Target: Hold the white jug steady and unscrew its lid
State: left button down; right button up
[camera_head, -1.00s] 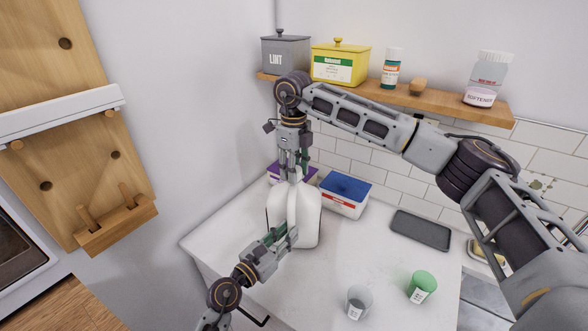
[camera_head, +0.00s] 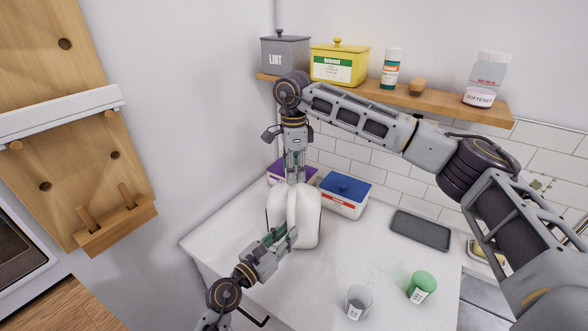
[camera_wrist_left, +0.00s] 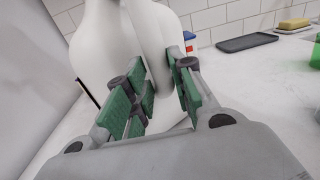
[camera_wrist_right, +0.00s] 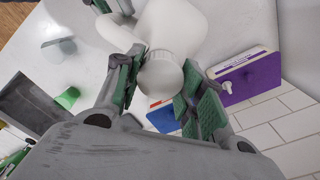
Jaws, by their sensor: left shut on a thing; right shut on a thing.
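The white jug (camera_head: 309,218) stands upright on the white counter, near its left end. My left gripper (camera_head: 288,237) is shut on the jug's handle; the left wrist view shows the handle (camera_wrist_left: 152,40) between its green pads (camera_wrist_left: 160,92). My right gripper (camera_head: 294,178) comes down from above and is shut on the lid at the jug's top. In the right wrist view the round white lid (camera_wrist_right: 160,76) sits between the green finger pads (camera_wrist_right: 157,84). In the head view the lid is hidden by the right gripper.
Behind the jug stand a purple box (camera_head: 290,169) and a white box with a blue lid (camera_head: 344,194). A wooden shelf (camera_head: 440,103) with containers hangs above.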

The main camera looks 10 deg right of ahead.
jog(key=n, duration=0.4)
jog(key=shift+a+n, duration=0.1)
jog(key=shift+n, duration=0.3)
jog(key=n, duration=0.4)
jog(key=shift+n, duration=0.3)
jog(key=n, duration=0.4)
jog(key=shift+n, duration=0.3)
jog(key=shift+w+n, duration=0.1)
jog(key=shift+n, duration=2.1)
jog(key=shift+r, duration=1.2)
jog(key=shift+r, duration=1.95)
